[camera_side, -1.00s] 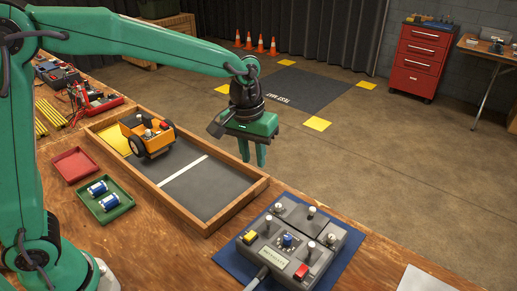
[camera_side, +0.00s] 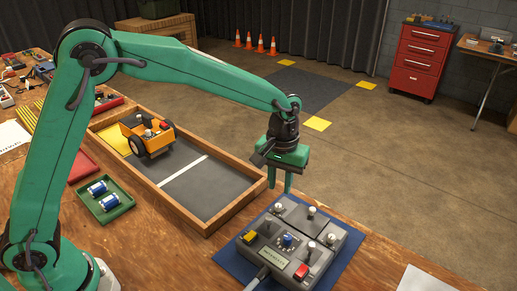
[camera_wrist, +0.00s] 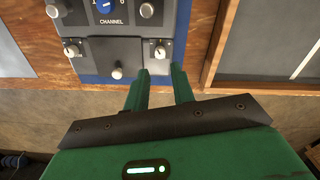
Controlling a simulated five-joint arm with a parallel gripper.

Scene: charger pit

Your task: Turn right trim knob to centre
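The control box (camera_side: 262,252) sits on the blue mat, with two pale, low knobs at its far corners. One knob is at its far left corner (camera_side: 279,208) and the other at its right (camera_side: 331,239). In the wrist view they are the right-hand knob (camera_wrist: 160,51) and left-hand knob (camera_wrist: 72,50); I cannot read which is labelled right trim. My gripper (camera_side: 280,190) is open and empty, pointing down above and beyond the far left knob. In the wrist view the fingertips (camera_wrist: 161,72) are apart, close to the right-hand knob. Pointer angles are too small to read.
Two sticks (camera_side: 267,222) (camera_side: 311,248), a blue channel dial (camera_side: 287,240), a yellow switch (camera_side: 249,237), a red switch (camera_side: 301,271) and a far stick (camera_side: 311,212) crowd the box. The wooden-framed pit (camera_side: 224,219) holds an orange cart (camera_side: 153,138). Air above the box is free.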

